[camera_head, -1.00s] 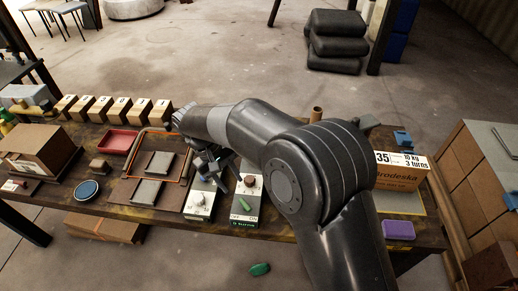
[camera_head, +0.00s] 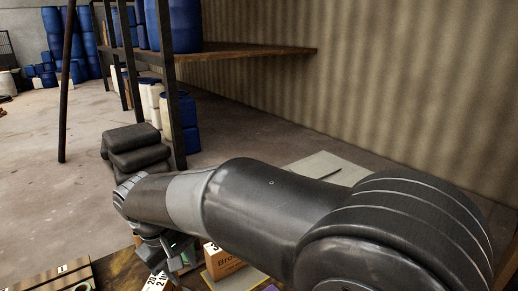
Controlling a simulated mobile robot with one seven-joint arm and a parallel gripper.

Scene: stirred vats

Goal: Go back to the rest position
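My arm stretches across the lower half of the view, from the lower right to the left. My gripper (camera_head: 163,262) points down at the arm's left end, above the right part of the dark workbench (camera_head: 118,272). It is small and partly hidden by my wrist, so whether its fingers are apart cannot be told. No held object can be made out. A brown cardboard box (camera_head: 222,264) with a white label stands on the bench just right of the gripper, partly hidden by my arm.
A stack of black sacks (camera_head: 132,150) lies on the floor beyond the bench. A rack with a wooden shelf (camera_head: 240,52) holds blue barrels (camera_head: 178,25). A corrugated wall (camera_head: 420,90) closes the right side. A pale flat panel (camera_head: 325,168) lies behind my arm. Open floor (camera_head: 50,150) lies at left.

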